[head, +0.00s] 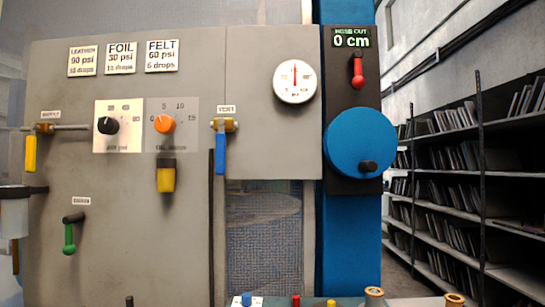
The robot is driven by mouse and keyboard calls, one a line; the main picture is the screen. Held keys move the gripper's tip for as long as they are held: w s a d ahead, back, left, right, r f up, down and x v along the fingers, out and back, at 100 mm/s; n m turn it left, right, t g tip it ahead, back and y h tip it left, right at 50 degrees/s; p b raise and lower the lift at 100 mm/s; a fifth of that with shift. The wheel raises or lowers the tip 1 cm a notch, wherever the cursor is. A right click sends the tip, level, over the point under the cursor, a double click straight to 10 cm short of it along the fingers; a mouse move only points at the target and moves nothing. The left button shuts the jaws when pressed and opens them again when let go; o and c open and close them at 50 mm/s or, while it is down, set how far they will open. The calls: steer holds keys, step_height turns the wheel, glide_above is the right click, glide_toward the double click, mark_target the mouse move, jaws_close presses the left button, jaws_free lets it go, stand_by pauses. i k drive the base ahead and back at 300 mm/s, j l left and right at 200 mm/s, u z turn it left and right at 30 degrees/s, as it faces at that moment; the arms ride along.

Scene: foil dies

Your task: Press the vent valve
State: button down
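The vent valve (220,152) is in the head view, left of the middle, under a small label that reads VENT. It has a brass body on a short pipe and a blue lever that hangs straight down. The lever stands in front of the grey panel (120,220), by the panel's edge. Nothing touches the valve and its front is uncovered. My gripper is not in view.
A yellow-handled valve (30,152), a green lever (69,236), a black knob (108,125) and an orange knob (165,123) sit left. A gauge (294,81) and blue handwheel (361,142) stand right. A bench edge (330,300) with small items runs below.

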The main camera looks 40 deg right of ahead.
mark_target(220, 137)
steer(key=z, duration=0.2)
steer(key=k+j+u, duration=0.15)
steer(key=j, duration=0.2)
steer(key=k+j+u, duration=0.15)
steer(key=j, duration=0.2)
steer(key=k+j+u, duration=0.15)
steer(key=j, duration=0.2)
steer(key=j+u, duration=0.15)
steer(key=j, duration=0.2)
